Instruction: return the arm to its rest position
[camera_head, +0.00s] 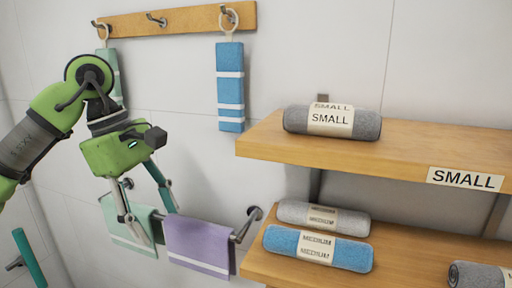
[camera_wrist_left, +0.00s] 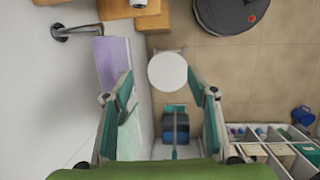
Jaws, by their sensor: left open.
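My left arm comes in from the left in the head view. Its green left gripper (camera_head: 152,218) is open and empty, pointing down in front of the towel rail. Its spread fingers also show in the left wrist view (camera_wrist_left: 160,84), with nothing between them. A mint towel (camera_head: 128,228) and a purple towel (camera_head: 200,245) hang on the rail, behind and beside the fingers. Whether the fingers touch the mint towel cannot be told. My right gripper is not in view.
A wooden hook rail (camera_head: 185,20) holds a blue striped towel (camera_head: 230,85). Rolled towels lie on the upper shelf (camera_head: 400,150) and lower shelf (camera_head: 400,258) at right. The left wrist view shows a white round stool (camera_wrist_left: 167,72) and a divided crate (camera_wrist_left: 278,150) on the floor.

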